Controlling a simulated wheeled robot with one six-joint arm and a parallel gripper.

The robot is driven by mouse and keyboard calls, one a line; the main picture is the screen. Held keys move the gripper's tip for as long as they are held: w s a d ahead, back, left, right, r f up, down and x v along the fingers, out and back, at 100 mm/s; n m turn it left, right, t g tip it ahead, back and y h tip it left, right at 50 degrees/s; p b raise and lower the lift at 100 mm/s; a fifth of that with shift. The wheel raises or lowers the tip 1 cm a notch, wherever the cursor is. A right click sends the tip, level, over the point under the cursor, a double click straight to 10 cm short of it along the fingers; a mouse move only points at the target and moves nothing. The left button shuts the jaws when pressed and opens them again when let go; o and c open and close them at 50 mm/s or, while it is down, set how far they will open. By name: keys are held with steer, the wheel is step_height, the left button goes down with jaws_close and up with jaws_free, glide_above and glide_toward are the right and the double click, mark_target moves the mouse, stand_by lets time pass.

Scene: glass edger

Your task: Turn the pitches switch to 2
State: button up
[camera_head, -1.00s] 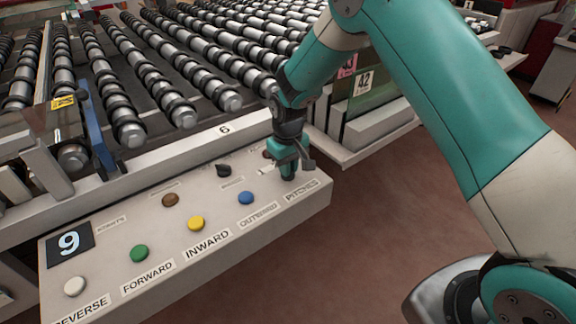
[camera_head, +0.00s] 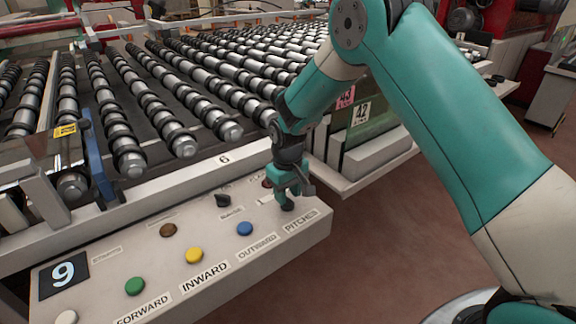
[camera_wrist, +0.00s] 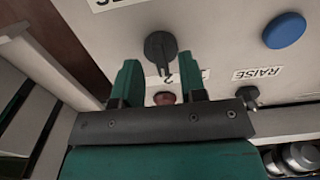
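The pitches switch (camera_wrist: 160,48) is a dark round knob on the pale control panel, seen in the wrist view. Its narrow bar reaches down in that picture toward a label with a 2 (camera_wrist: 169,79). Another label beside it is mostly hidden by a finger. My gripper (camera_wrist: 158,66) is open, with its green fingertips apart on either side of the knob's bar; I cannot tell whether they touch it. In the head view my gripper (camera_head: 288,200) is over the panel's right end, above the PITCHES label (camera_head: 301,221), and hides the switch.
The panel holds a blue button (camera_head: 245,229), a yellow button (camera_head: 194,255), a green button (camera_head: 135,286) and a black switch (camera_head: 223,200). In the wrist view, a red button (camera_wrist: 164,98) shows between the fingers. Rollers (camera_head: 180,140) lie behind the panel.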

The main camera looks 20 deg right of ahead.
mark_target(288, 198)
step_height(288, 198, up, 16)
steer(key=shift+b, duration=0.4)
